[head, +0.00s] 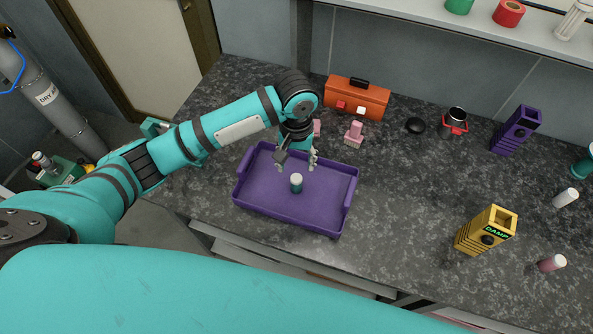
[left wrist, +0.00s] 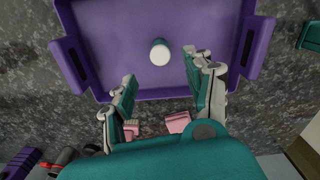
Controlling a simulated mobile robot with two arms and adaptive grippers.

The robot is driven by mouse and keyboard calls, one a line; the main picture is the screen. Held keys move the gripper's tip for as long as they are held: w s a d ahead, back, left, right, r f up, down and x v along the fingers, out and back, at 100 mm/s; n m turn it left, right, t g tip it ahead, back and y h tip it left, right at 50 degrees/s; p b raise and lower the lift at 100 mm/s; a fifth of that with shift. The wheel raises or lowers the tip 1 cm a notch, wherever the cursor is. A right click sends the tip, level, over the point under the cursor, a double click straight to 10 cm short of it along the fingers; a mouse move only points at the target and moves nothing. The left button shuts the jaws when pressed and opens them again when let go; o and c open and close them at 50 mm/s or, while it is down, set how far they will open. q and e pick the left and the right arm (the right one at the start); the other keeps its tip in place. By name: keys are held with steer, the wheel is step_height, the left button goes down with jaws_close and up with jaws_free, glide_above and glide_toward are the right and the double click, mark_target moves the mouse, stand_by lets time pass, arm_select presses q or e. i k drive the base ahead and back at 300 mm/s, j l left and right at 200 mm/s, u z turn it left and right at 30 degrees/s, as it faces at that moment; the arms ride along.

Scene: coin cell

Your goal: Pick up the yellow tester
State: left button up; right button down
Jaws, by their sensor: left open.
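The yellow tester (head: 470,232) stands upright on the dark stone counter at the right of the head view, with an open top and a small display reading "DAMP". My left gripper (head: 297,166) is open and empty, well to the left of the tester, above the purple tray (head: 322,209). A white-capped teal vial (head: 296,184) stands in the tray just below the gripper. In the left wrist view, the vial (left wrist: 160,53) shows beyond the open fingers (left wrist: 159,72). The yellow tester is not in the left wrist view. My right gripper is not in view.
A similar purple device (head: 514,131) stands at the back right. An orange box (head: 357,98), pink pieces (head: 354,134), a black round item (head: 415,125) and a red-banded cup (head: 454,122) line the back. Small vials (head: 552,263) lie right of the tester. Counter between tray and tester is clear.

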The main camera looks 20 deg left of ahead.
mark_target(483, 232)
steer(key=z, duration=1.25)
